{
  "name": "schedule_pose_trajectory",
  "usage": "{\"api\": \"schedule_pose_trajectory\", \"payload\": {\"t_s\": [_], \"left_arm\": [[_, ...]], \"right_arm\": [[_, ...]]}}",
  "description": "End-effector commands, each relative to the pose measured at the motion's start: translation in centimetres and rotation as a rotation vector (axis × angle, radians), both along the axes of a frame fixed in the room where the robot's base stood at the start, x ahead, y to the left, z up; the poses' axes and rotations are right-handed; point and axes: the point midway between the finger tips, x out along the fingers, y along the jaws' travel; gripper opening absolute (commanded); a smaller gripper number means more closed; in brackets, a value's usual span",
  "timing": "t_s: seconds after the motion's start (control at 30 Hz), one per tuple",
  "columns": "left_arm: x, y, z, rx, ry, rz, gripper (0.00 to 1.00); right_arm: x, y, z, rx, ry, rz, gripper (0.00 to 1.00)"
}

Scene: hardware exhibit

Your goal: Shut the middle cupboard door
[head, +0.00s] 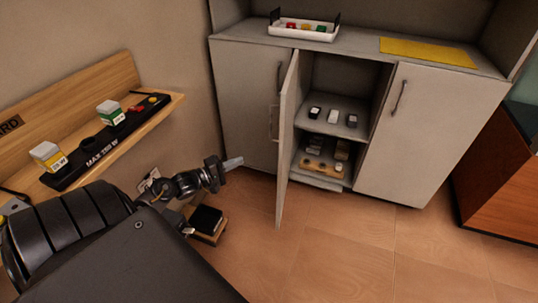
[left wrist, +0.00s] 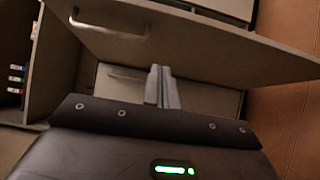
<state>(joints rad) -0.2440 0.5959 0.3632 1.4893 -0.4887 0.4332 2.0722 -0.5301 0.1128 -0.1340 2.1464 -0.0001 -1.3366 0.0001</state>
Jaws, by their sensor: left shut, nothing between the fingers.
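The middle cupboard door (head: 287,140) stands wide open in the head view, swung out toward me on its left side. Its handle (head: 273,122) is on the face turned left. The open compartment (head: 335,80) shows small items on its shelves. My left gripper (head: 234,162) is shut and empty, to the left of the open door and apart from it. In the left wrist view the shut fingers (left wrist: 162,88) point toward the door panel (left wrist: 190,45) with its handle (left wrist: 110,30). My right gripper is not in view.
The left door (head: 245,100) and right door (head: 425,135) are closed. A white tray (head: 303,31) and a yellow mat (head: 428,52) lie on the cupboard top. A wooden wall shelf (head: 165,101) holds small boxes at left. Open floor (head: 345,240) lies in front.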

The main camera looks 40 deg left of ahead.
Motion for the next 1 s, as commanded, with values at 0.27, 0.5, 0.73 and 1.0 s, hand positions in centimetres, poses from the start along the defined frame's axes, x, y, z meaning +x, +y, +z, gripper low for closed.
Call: {"api": "schedule_pose_trajectory", "payload": {"t_s": [0.27,0.5,0.73,1.0], "left_arm": [[2.3,-0.7,-0.1,0.001,-0.001,0.001,0.0],[7.2,-2.0,-0.2,0.001,0.0,0.002,0.0],[10.4,-4.1,-0.1,0.0,0.001,0.001,0.0],[11.4,-6.1,-0.1,0.003,0.002,0.003,0.0]], "right_arm": [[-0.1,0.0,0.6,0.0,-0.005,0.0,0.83],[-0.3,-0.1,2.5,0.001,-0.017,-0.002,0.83],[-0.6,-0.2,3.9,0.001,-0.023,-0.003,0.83],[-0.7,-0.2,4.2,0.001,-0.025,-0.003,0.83]]}}
